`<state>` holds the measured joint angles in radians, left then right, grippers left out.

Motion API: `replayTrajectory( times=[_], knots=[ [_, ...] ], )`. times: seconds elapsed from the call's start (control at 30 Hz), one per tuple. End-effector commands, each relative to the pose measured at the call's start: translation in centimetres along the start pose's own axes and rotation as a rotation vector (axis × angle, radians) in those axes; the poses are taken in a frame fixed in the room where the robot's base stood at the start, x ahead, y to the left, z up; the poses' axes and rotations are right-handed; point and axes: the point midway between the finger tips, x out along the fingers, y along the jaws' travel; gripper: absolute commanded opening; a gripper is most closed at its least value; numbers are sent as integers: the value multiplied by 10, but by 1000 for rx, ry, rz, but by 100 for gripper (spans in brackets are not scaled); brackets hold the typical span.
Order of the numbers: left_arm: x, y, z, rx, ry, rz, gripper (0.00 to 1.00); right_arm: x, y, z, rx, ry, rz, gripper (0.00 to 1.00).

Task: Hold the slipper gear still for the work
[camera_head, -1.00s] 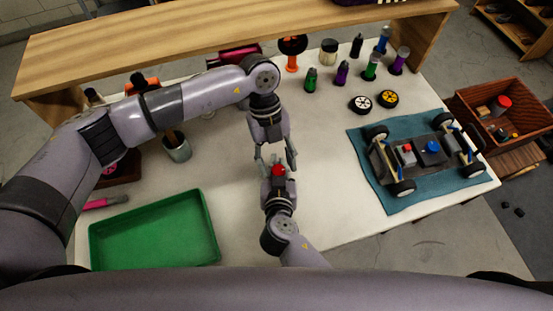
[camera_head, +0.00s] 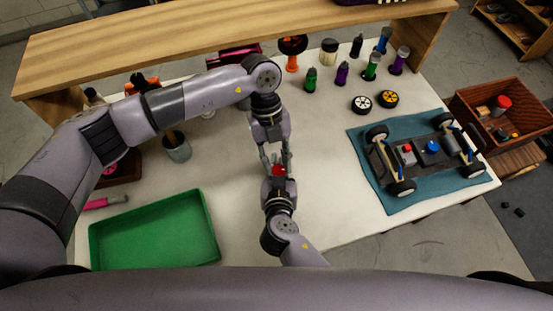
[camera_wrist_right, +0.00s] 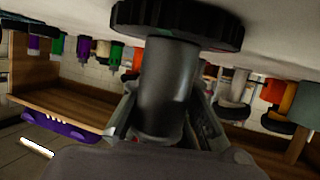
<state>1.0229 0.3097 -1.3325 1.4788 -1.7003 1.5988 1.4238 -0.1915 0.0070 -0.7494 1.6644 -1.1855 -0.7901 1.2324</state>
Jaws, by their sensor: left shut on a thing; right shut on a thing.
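In the head view a small red piece (camera_head: 278,170) shows at the tips of my right gripper (camera_head: 277,178), above the bench. My left gripper (camera_head: 275,158) comes down from above with its fingers shut at this piece. In the right wrist view a dark grey cylinder (camera_wrist_right: 168,85) with a wide black toothed disc (camera_wrist_right: 180,20), apparently the slipper gear, stands between the fingers of my right gripper (camera_wrist_right: 168,125), which is shut on it. The left fingers' exact contact is too small to tell.
A green tray (camera_head: 155,232) lies at the left front. A car chassis (camera_head: 425,152) rests on a blue mat (camera_head: 400,207) at the right. Two wheels (camera_head: 375,101) and several bottles (camera_head: 342,73) stand toward the back. The bench (camera_head: 325,205) is clear around the grippers.

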Motion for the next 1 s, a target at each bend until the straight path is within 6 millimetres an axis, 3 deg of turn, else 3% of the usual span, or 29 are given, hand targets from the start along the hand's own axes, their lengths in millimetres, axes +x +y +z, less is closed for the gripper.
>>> replayTrajectory(
  times=[0.7,1.0],
  knots=[
    [0,-7,-2,406,-2,162,0,0,0,1,-2,-2,0,0],
    [0,-8,-2,487,0,195,0,0,0,1,-2,-2,0,0]
  ],
)
